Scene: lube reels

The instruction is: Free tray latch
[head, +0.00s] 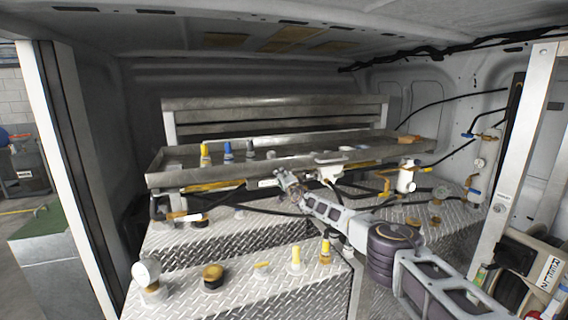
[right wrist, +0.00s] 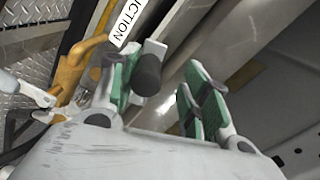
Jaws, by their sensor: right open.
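The long metal tray (head: 290,170) spans the middle of the head view. My right gripper (head: 284,180) reaches its front edge near the middle, and my arm comes in from the lower right. In the right wrist view, the right gripper (right wrist: 165,82) is open, with green pads on its fingers. A black round knob (right wrist: 147,74) on a small grey bracket, which looks like the tray latch, sits between the fingers, close to the left one. I cannot tell whether it touches the pad. In the head view the gripper hides this spot. My left gripper is not in view.
A white SUCTION-type label (right wrist: 130,20) and a yellow-brown pipe (right wrist: 75,65) lie close to the left finger. Yellow and blue tubes (head: 227,151) stand in the tray. Below, a diamond-plate bench (head: 230,290) carries several caps and fittings. A white filter (head: 405,178) stands to the right.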

